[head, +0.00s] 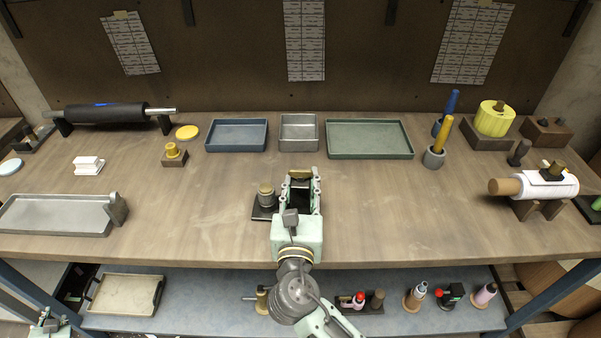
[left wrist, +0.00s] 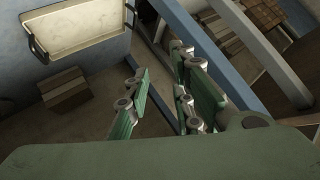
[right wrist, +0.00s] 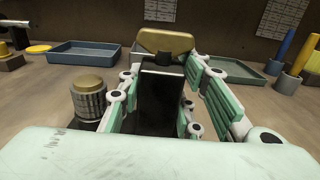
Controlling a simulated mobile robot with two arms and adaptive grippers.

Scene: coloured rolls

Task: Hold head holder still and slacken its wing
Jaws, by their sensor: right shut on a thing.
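The head holder is a dark block on a dark base (head: 262,214) near the middle of the bench. Its block (right wrist: 160,98) stands between the fingers of my right gripper (head: 301,182), which is shut on it. A brass-coloured piece (right wrist: 165,42), seemingly the wing, sits at the top of the block by the fingertips; it also shows in the head view (head: 299,173). A knurled post with a brass cap (right wrist: 88,95) stands left of the fingers. My left gripper (left wrist: 163,88) is open and empty, low at the left, away from the holder; it also shows in the head view (head: 46,326).
Blue (head: 237,135), grey (head: 299,132) and green (head: 370,140) trays stand behind the holder. A black roller (head: 105,113) lies at the back left, a white roll (head: 550,188) at the right. A shelf below holds a pale tray (head: 125,294). Bench either side of the holder is clear.

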